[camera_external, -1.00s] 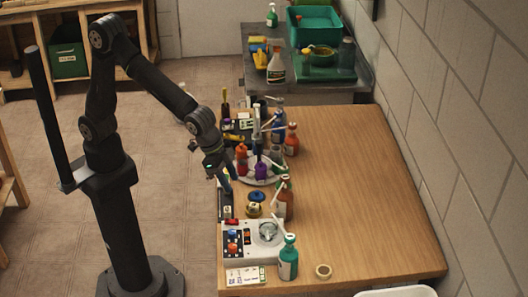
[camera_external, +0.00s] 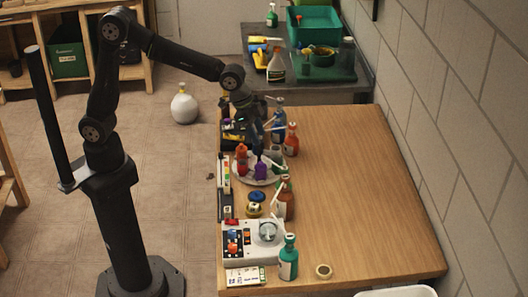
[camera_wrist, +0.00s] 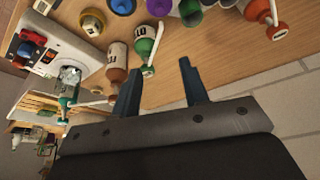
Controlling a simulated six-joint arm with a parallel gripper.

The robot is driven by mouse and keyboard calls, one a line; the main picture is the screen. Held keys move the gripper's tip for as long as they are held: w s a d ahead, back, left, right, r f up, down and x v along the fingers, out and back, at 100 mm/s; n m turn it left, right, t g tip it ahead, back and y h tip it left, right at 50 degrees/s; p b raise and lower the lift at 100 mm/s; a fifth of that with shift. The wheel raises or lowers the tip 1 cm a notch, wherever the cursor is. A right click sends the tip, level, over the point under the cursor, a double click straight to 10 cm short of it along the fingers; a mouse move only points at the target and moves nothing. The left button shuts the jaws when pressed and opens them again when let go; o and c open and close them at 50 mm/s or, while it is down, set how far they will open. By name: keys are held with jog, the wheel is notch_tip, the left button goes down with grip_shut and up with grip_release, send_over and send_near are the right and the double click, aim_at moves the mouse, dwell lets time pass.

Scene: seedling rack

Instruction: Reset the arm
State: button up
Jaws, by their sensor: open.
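My gripper (camera_external: 257,146) hangs from my raised arm over the left part of the wooden table, pointing down near the round tray with small bottles. In the wrist view its two dark blue fingers (camera_wrist: 160,72) are spread apart with nothing between them. A brown bottle (camera_wrist: 117,62) and a green-labelled white bottle (camera_wrist: 145,45) show just beyond the fingers. Whether the fingertips touch anything is hard to tell in the external view.
The round tray (camera_external: 240,177) holds orange and purple bottles. A grey device (camera_external: 238,254), a brown bottle (camera_external: 286,205) and a green bottle (camera_external: 288,262) stand nearer the front. The table's right side (camera_external: 355,190) is clear. A white round vessel (camera_external: 184,107) stands on the floor.

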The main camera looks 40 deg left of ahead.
jog(key=w+a+r, duration=0.1)
jog(key=w+a, duration=0.2)
jog(key=w, duration=0.2)
jog(key=shift+w, duration=0.2)
jog(key=shift+s, duration=0.1)
jog(key=s+d+f, duration=0.2)
jog(key=s+d, duration=0.1)
jog(key=s, duration=0.6)
jog(key=s+d+f, duration=0.1)
jog(key=s+d, duration=0.3)
jog(key=s, duration=0.5)
jog(key=shift+s+d+f, duration=0.2)
jog(key=shift+d+f, duration=0.1)
jog(key=shift+f, duration=0.05)
